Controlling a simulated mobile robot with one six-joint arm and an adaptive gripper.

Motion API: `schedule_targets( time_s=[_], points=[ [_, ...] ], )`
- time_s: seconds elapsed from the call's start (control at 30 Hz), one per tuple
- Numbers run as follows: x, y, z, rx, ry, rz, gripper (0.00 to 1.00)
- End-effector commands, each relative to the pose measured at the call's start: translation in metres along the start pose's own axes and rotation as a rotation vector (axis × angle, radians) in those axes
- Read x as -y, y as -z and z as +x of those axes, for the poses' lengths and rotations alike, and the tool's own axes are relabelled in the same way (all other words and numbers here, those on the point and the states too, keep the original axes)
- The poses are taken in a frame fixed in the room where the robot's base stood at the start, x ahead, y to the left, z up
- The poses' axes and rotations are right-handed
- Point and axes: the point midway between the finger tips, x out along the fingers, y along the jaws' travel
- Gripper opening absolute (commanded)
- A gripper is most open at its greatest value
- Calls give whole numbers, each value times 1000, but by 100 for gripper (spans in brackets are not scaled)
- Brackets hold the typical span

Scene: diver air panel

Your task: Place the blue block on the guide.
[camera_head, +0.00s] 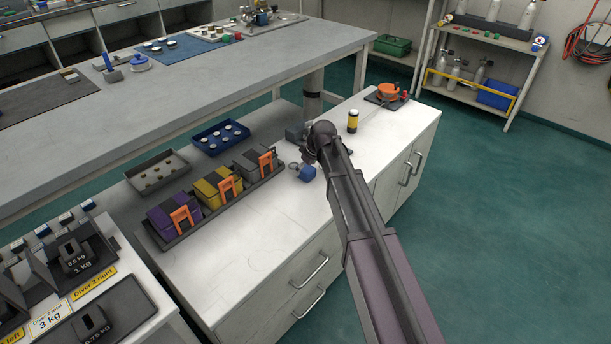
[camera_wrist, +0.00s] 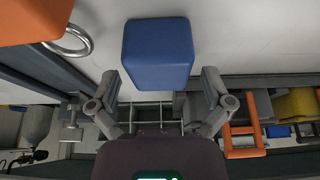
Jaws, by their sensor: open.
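The blue block (camera_head: 307,174) sits on the white cabinet top, just right of the row of bins. In the wrist view the blue block (camera_wrist: 158,52) is large and lies just beyond my gripper's fingertips, in line with the gap between them. My gripper (camera_wrist: 158,88) is open and empty, with one finger toward each side of the block and neither seen to grip it. In the head view my gripper is mostly hidden by my arm. I cannot tell which thing is the guide.
A metal ring (camera_wrist: 76,42) lies beside the block, near an orange part (camera_wrist: 30,20). Purple (camera_head: 172,217), yellow (camera_head: 217,188) and grey (camera_head: 254,163) bins with orange handles stand on a dark tray left of the block. A yellow-black cylinder (camera_head: 352,121) stands behind. The front cabinet top is clear.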

Motion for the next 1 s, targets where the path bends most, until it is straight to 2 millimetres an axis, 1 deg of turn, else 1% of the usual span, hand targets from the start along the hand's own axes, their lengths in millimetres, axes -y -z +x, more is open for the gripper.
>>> schedule_targets(
  time_s=[0.57, 0.6, 0.67, 0.7, 0.77, 0.8, 0.87, 0.9, 1.0],
  points=[
    [0, 0, 0, 0, 0, 0, 100],
    [0, 0, 0, 0, 0, 0, 94],
    [0, 0, 0, 0, 0, 0, 76],
    [0, 0, 0, 0, 0, 0, 64],
    [0, 0, 0, 0, 0, 0, 46],
    [0, 0, 0, 0, 0, 0, 35],
    [0, 0, 0, 0, 0, 0, 17],
    [0, 0, 0, 0, 0, 0, 10],
    [0, 1, 0, -2, 0, 0, 10]
  ],
)
